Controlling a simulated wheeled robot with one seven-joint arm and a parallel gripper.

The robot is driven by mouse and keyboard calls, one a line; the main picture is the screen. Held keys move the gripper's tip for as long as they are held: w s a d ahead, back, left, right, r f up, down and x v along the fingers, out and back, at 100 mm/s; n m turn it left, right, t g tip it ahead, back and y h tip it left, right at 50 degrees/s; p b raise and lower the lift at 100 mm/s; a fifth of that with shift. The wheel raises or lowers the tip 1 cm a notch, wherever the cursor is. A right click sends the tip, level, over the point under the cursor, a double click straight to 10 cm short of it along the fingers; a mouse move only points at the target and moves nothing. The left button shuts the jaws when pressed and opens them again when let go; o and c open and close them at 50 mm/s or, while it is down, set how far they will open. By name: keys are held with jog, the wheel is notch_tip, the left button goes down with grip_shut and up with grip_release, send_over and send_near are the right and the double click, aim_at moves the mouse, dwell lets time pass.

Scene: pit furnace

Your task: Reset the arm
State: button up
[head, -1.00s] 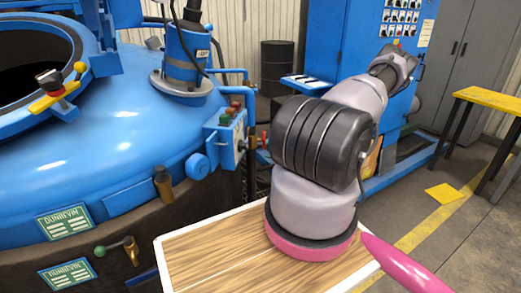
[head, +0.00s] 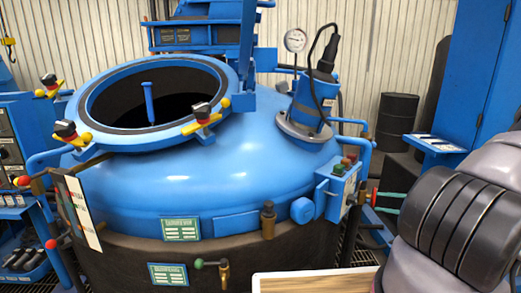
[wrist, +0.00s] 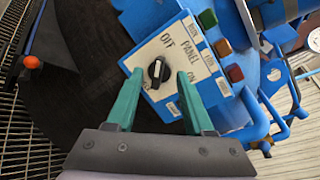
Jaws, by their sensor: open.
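My gripper (wrist: 159,78) shows in the wrist view with two teal fingers spread apart and nothing held between them. A blue control box (wrist: 222,110) lies ahead of the fingers. Its white panel is marked OFF, PANEL and ON, and a black rotary knob (wrist: 158,70) appears between the fingertips. I cannot tell whether a finger touches the box. The same control box (head: 338,190) is on the furnace's right side there.
The round blue furnace (head: 380,0) has no point needed beyond its dome (head: 230,165), with an open round mouth at upper left. A motor unit with a gauge (head: 295,40) rises beside it. A black barrel (head: 395,120) and a tall blue cabinet (head: 487,80) stand at right.

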jog(key=s+a+r+n+g+h, duration=0.2)
jog(key=a+r+n+g+h, duration=0.2)
jog(key=a+r, duration=0.55)
jog(key=s+a+r+n+g+h, duration=0.2)
jog(key=a+r+n+g+h, duration=0.15)
jog(key=r, duration=1.05)
jog(key=s+a+r+n+t+h, duration=0.1)
jog(key=s+a+r+t+h, duration=0.1)
jog(key=s+r, duration=0.5)
jog(key=s+a+r+n+t+h, duration=0.2)
jog(key=s+a+r+t, duration=0.2)
jog(key=s+a+r, duration=0.2)
notch_tip(320, 180, up, 4)
jog(key=s, duration=0.2)
jog(key=shift+s+a, duration=0.3)
jog(key=shift+a, duration=0.05)
